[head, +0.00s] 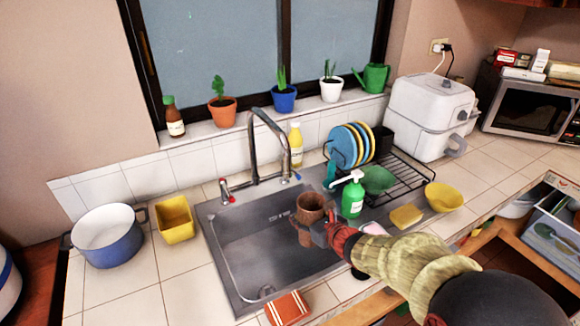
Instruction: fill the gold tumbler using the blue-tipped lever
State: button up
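A brownish tumbler (311,203), the only one in view that could be the gold tumbler, is upright with its open mouth up, over the right part of the sink. My gripper (312,235) is at its lower body and appears closed around it; the far fingertip is partly hidden. The tall metal faucet (252,150) stands behind the sink, its spout bending down behind the tumbler in the picture. The blue-tipped lever (297,175) is at the faucet's right side. The red-tipped lever (223,186) is at the left. No water stream shows.
A green soap pump bottle (353,200) stands close right of the tumbler, by a dish rack (405,180) with plates. A yellow bottle (295,145) stands behind the faucet. The sink basin (250,250) is open at left.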

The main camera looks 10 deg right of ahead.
aim_at(304, 196)
jog(key=shift+r, duration=0.2)
notch_tip(304, 196, up, 7)
jog(key=p, duration=0.4)
notch_tip(304, 196, down, 6)
jog(key=b, duration=0.2)
jog(key=shift+b, duration=0.3)
jog(key=shift+r, duration=0.1)
